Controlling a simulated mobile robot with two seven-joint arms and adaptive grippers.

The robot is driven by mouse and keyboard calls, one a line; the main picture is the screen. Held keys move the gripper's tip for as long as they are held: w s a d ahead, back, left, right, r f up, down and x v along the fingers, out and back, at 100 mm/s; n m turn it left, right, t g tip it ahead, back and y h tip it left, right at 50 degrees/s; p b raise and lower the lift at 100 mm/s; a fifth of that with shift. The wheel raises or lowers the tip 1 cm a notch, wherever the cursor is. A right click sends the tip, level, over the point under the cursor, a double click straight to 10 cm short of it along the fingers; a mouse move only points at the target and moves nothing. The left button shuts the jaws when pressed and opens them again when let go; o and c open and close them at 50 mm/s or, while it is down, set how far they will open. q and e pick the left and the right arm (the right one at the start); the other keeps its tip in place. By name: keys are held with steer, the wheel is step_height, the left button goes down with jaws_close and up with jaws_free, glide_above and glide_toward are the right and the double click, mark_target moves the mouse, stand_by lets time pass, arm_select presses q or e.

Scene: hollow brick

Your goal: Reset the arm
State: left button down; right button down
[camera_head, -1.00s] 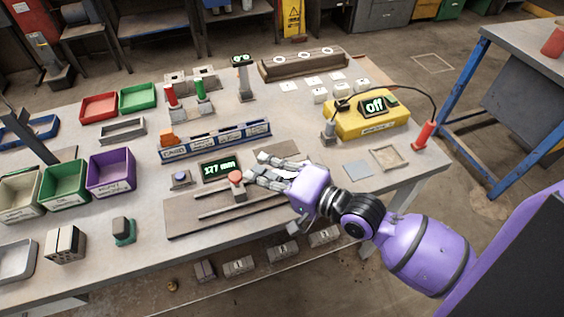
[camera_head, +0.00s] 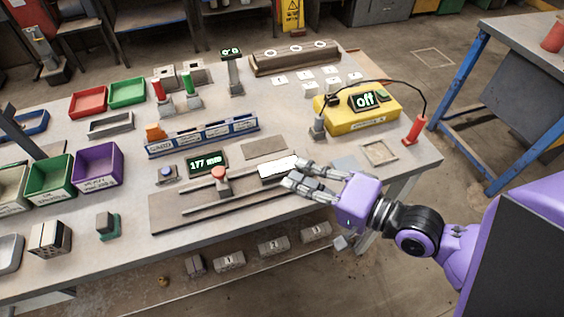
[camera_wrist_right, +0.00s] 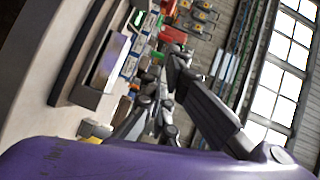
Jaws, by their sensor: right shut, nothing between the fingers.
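My right gripper (camera_head: 292,173) is purple and grey and shows in the head view over the front right part of the workbench (camera_head: 320,207). Its fingers are shut with nothing held. The fingertips are close to the right end of a white-topped block (camera_head: 278,168) on the slide fixture (camera_head: 165,212); I cannot tell whether they touch it. A red knob (camera_head: 219,173) stands on the fixture, left of the fingers and apart from them. In the right wrist view the grey fingers (camera_wrist_right: 160,100) extend forward past the fixture. My left gripper is not in view.
A display reading 177 mm (camera_head: 205,162) and a blue button (camera_head: 167,173) lie behind the fixture. A yellow box (camera_head: 345,122) with a cable stands at the back right. A square frame (camera_head: 379,152) lies near the right edge. Coloured bins (camera_head: 97,165) fill the left side.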

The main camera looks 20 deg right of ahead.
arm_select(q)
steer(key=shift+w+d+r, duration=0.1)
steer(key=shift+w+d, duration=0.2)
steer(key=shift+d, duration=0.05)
arm_select(e)
steer(key=shift+s, duration=0.15)
